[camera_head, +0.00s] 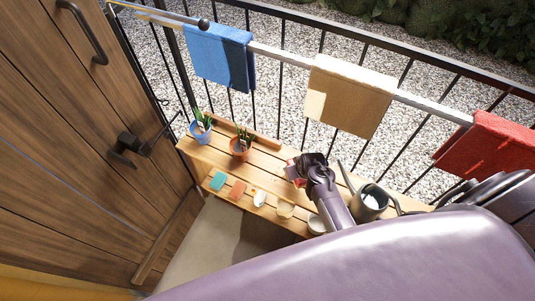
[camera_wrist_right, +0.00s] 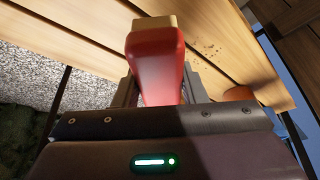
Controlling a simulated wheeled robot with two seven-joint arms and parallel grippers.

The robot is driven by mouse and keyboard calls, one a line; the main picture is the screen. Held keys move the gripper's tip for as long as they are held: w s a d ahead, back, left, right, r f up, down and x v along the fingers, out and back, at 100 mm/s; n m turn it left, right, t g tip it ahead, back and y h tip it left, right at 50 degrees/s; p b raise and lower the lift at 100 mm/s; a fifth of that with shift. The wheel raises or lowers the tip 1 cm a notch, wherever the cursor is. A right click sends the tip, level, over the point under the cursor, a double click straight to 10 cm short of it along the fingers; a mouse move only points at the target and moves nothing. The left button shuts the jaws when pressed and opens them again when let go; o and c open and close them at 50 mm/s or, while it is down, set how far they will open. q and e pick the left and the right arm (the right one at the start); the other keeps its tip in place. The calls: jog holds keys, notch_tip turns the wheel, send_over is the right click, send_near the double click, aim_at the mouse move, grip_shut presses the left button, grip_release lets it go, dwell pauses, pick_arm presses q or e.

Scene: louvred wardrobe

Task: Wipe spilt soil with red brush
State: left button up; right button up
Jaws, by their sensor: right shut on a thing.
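My right gripper (camera_head: 300,168) is over the slatted wooden bench (camera_head: 212,155), to the right of the plant pots. In the right wrist view it is shut on the red brush (camera_wrist_right: 155,62), which points away from the wrist over the planks. A small red part of the brush (camera_head: 291,172) shows by the gripper in the head view. Spilt soil (camera_wrist_right: 208,47) lies as small dark specks on a plank, right of the brush in the wrist view. I cannot make out the soil in the head view. Whether the brush touches the wood is unclear. My left gripper is out of view.
A blue pot (camera_head: 201,131) and a terracotta pot (camera_head: 240,148) with plants stand on the bench. A watering can (camera_head: 370,201) stands right. A railing with towels runs behind.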

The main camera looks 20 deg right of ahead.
jog(key=r+p, duration=0.1)
jog(key=w+r+p, duration=0.1)
jog(key=r, duration=0.1)
jog(key=shift+d+r+p, duration=0.2)
jog(key=shift+r+p, duration=0.1)
jog(key=shift+p, duration=0.1)
jog(key=shift+d+r, duration=0.1)
jog(key=shift+r, duration=0.15)
jog(key=shift+s+d+r+p, duration=0.1)
jog(key=shift+s+r+p, duration=0.05)
jog(key=shift+p, duration=0.2)
jog(key=shift+a, duration=0.2)
